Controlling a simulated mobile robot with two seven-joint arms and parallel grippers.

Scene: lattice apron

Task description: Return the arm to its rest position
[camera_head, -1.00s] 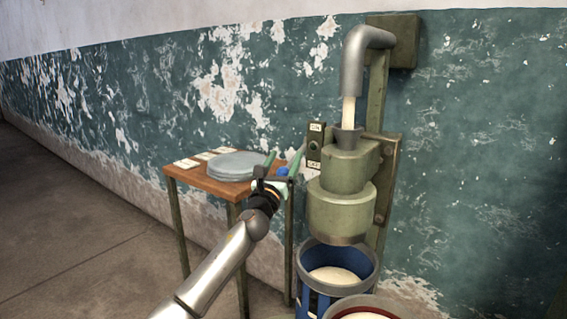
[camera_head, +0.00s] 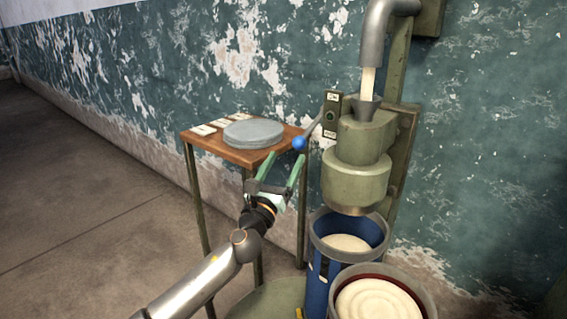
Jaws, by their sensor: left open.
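My left arm comes in from the lower left. Its gripper (camera_head: 281,170), with two green fingers, is open and empty. It is in front of the small wooden table (camera_head: 198,140) and left of the green machine (camera_head: 357,180). The fingers point up and away, below a lever with a blue ball knob (camera_head: 299,143) that comes from the machine; they look apart from the knob. My right gripper is not in view.
Grey round discs (camera_head: 253,132) and white cards lie on the table. Below the machine's nozzle stands a blue container (camera_head: 318,270) with pale contents. A second, red-lined container (camera_head: 425,300) with pale contents stands in front. The floor at left is clear.

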